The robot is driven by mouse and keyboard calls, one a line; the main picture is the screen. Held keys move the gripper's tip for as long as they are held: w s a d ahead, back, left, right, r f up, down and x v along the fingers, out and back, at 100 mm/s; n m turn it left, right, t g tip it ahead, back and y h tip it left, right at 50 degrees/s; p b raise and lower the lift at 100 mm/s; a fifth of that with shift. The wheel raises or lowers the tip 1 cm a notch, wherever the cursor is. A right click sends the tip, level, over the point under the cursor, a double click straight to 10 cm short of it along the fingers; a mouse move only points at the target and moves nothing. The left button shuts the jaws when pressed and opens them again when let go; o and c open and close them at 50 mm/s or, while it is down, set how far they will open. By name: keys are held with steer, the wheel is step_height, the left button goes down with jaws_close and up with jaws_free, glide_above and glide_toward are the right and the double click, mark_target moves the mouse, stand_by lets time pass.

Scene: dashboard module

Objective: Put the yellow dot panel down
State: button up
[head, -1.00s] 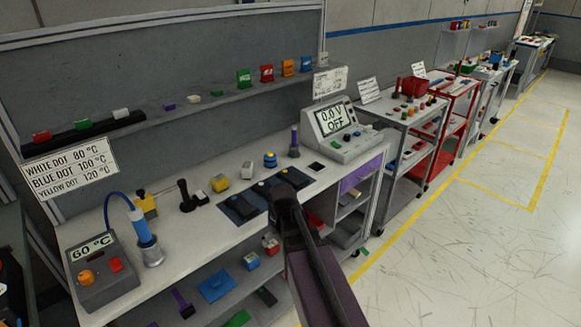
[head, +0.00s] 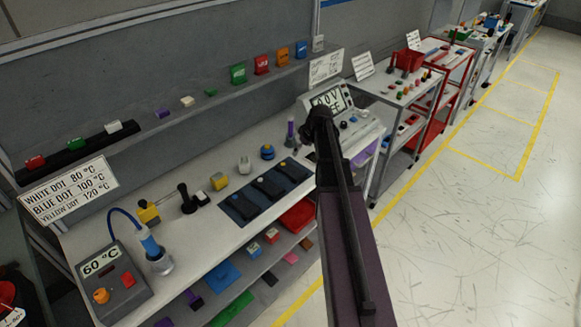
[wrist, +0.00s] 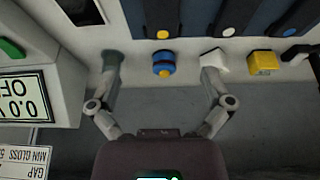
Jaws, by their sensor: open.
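The yellow dot panel is a dark slab with a yellow dot at one end. It lies flat on the bench, rightmost of three similar panels in the head view (head: 294,171) and leftmost in the wrist view (wrist: 161,12). My gripper (head: 319,112) is raised above the bench, right of the panels in the head view. In the wrist view its fingers (wrist: 160,68) are spread wide with nothing held between them.
A blue round knob piece with a yellow band (head: 267,152) stands behind the panels, with a white piece (head: 244,165) and a yellow block (head: 219,181) to its left. The voltage meter (head: 345,125) stands at the right, partly behind my arm. A shelf (head: 215,97) runs above the bench.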

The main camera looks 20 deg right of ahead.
steer(key=shift+f, duration=0.1)
steer(key=b, duration=0.8)
glide_above(291, 170)
steer(key=s+d, duration=0.1)
steer(key=s, duration=0.1)
step_height(291, 170, down, 8)
steer(key=shift+w+d+r, duration=0.1)
steer(key=shift+w, duration=0.05)
steer(key=shift+b+x, duration=2.45)
steer(key=shift+x, duration=0.15)
steer(key=c, duration=1)
